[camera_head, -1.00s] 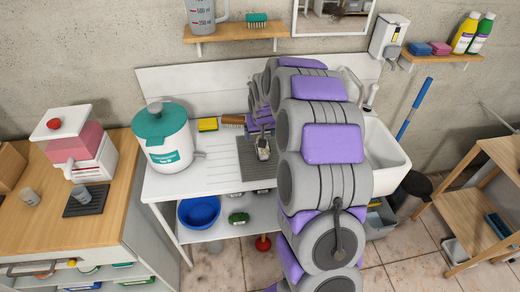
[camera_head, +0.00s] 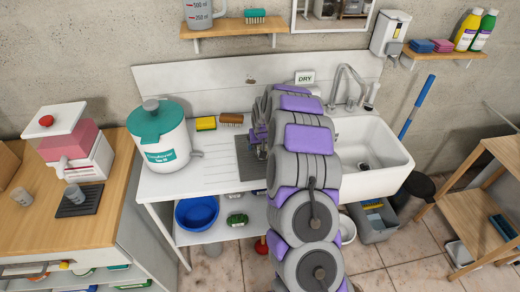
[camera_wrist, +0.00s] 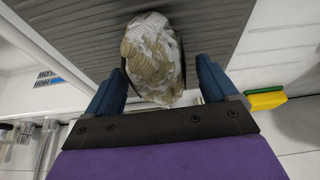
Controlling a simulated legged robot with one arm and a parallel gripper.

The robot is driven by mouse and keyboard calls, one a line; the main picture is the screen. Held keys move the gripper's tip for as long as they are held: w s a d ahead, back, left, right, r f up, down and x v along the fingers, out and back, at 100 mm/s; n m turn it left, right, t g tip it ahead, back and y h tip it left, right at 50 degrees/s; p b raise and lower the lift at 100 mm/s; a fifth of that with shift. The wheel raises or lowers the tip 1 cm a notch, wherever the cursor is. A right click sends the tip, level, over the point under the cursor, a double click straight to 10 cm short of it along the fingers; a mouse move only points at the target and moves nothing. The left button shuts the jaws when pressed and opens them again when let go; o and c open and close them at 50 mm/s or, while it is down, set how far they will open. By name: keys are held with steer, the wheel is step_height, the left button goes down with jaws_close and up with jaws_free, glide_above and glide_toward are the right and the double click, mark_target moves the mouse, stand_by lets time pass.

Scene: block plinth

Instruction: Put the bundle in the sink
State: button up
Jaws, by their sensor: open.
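The bundle (camera_wrist: 153,55), crumpled and mottled white and beige, lies on a grey ribbed mat (camera_wrist: 225,25) in the wrist view. My gripper (camera_wrist: 160,88) is open, with its blue fingers on either side of the bundle's near part. I cannot tell whether they touch it. In the head view, my gripper (camera_head: 262,151) is low over the dark mat on the counter, and the arm hides most of the bundle. The white sink (camera_head: 385,181) is to the right of my arm, its basin partly showing.
A faucet (camera_head: 345,85) stands behind the sink, near a "DRY" sign (camera_head: 304,77). A yellow sponge (camera_head: 206,123) and brown brush (camera_head: 231,118) lie behind the mat. A teal-lidded white pot (camera_head: 163,145) stands on the counter's left. A blue bowl (camera_head: 197,212) sits below.

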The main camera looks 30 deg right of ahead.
steer(key=shift+w+d+f, duration=0.2)
steer(key=shift+d+f, duration=0.3)
steer(key=shift+f, duration=0.15)
steer(key=shift+a+r, duration=0.2)
steer(key=shift+a, duration=0.45)
steer(key=c, duration=0.5)
steer(key=shift+d+f, duration=0.1)
steer(key=shift+d, duration=0.3)
steer(key=c, duration=0.8)
steer(key=shift+o, duration=0.2)
steer(key=shift+a, duration=0.1)
steer(key=shift+r, duration=0.5)
step_height(320, 180, up, 3)
steer(key=shift+p, duration=0.65)
steer(key=s+a, duration=0.3)
steer(key=a, duration=0.1)
steer(key=s+a+p, duration=0.1)
steer(key=s+a, duration=0.2)
steer(key=a, duration=0.1)
steer(key=s+a+r+p, duration=0.1)
steer(key=s+a, duration=0.3)
steer(key=shift+r, duration=0.1)
steer(key=s+a+r+n+y, duration=0.1)
steer(key=s+a+r+n, duration=0.2)
steer(key=a+r, duration=0.4)
steer(key=shift+s+a+r, duration=0.25)
steer(key=shift+s+r, duration=0.2)
steer(key=shift+r, duration=0.35)
